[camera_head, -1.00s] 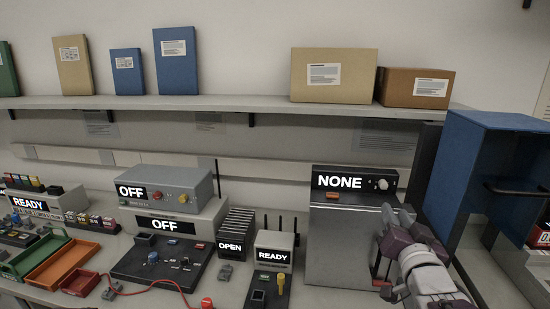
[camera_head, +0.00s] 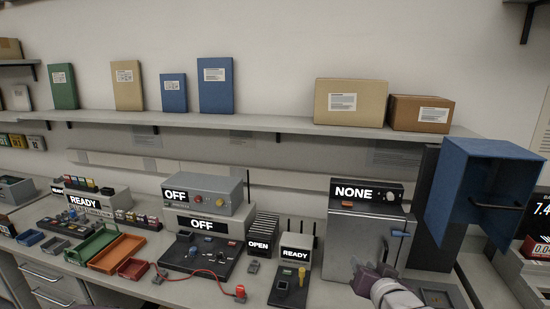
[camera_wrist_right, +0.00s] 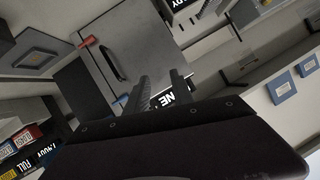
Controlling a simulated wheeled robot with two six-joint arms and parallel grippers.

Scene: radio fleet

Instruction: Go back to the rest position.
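My right gripper (camera_head: 366,274) is low in the head view, in front of the grey box marked NONE (camera_head: 350,240). In the right wrist view its two dark fingers (camera_wrist_right: 162,94) stand apart with nothing seen between them. The grey box's door and handle (camera_wrist_right: 113,62) show beyond the fingers in that view. Whether the gripper touches the box cannot be told. My left gripper is in no frame.
A blue open bin (camera_head: 480,190) stands right of the grey box. Devices marked OFF (camera_head: 206,196), OPEN and READY, and green (camera_head: 93,244) and orange trays, fill the bench. A shelf (camera_head: 270,122) with boxes runs above.

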